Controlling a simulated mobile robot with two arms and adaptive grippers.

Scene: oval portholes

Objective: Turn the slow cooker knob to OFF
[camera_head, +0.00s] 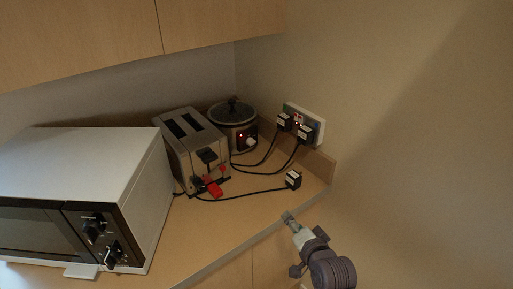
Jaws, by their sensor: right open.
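The slow cooker (233,113) stands at the back of the counter, in the corner behind the toaster. It has a dark lid and a dark control panel with a lit red light. Its pale knob (251,142) is on the front of that panel; its exact setting is too small to read. My right gripper (294,226) is open and empty at the counter's front edge, in front of the slow cooker and apart from the knob. My left gripper is out of view.
A steel toaster (183,140) with red parts in front stands left of the cooker. A white microwave (90,160) fills the left. A wall socket (304,122) holds plugs; a loose plug (293,179) lies on the counter (240,213). Cords cross between. Cabinets (110,35) hang above.

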